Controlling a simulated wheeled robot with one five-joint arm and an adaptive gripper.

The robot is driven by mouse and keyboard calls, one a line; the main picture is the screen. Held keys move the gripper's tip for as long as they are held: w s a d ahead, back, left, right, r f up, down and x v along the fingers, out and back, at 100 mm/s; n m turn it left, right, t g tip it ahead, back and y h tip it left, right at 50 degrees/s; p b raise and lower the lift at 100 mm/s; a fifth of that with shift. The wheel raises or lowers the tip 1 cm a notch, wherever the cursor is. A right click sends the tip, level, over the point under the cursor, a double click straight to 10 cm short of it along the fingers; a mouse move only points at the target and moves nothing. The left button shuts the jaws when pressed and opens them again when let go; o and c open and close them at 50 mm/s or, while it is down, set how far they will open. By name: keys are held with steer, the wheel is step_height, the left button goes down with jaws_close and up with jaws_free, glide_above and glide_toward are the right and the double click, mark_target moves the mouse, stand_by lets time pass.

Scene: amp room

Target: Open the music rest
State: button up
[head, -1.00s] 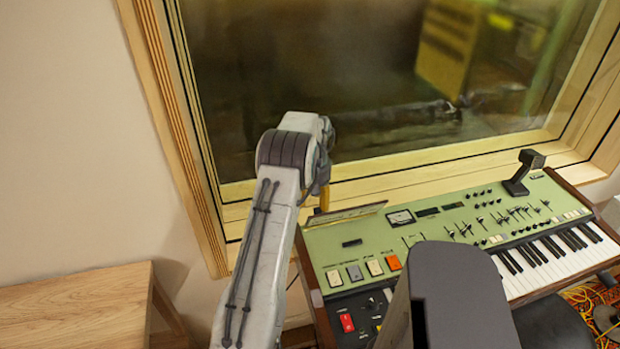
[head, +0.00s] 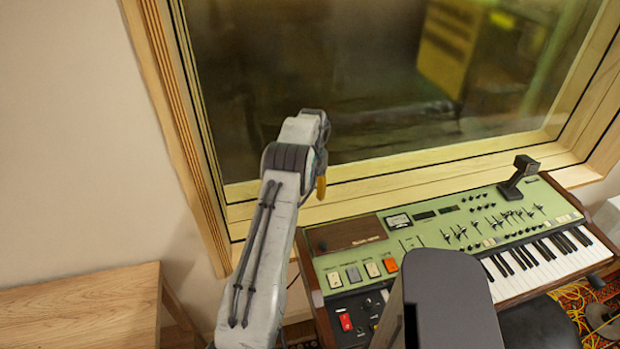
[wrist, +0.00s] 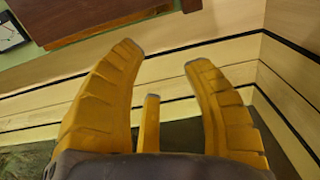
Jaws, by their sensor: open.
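The music rest (head: 345,232) is a brown panel at the back left of the green-topped keyboard (head: 430,228). Its broad face shows, and it appears to lie down flat over the green top. In the wrist view the music rest (wrist: 120,14) is at the top, beyond the fingertips. My gripper (head: 321,188) is above and behind the panel's left part, near the window ledge, apart from it. The wrist view shows my gripper (wrist: 166,52) with its yellow fingers spread and nothing between them. The head view hides most of the fingers behind my arm.
A window with a wooden frame (head: 430,160) rises right behind the keyboard. A wooden bench (head: 80,305) stands at the left. A dark block-shaped device (head: 520,172) stands on the keyboard's back right. Cables (head: 585,305) lie on the floor at the right.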

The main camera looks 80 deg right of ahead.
steer(key=shift+w+d+r+p, duration=0.35)
steer(key=shift+d+r+p, duration=0.35)
steer(key=shift+p, duration=0.7)
steer(key=shift+d, duration=0.1)
step_height(320, 180, up, 7)
steer(key=shift+r, duration=0.15)
stand_by(0.4)
stand_by(0.7)
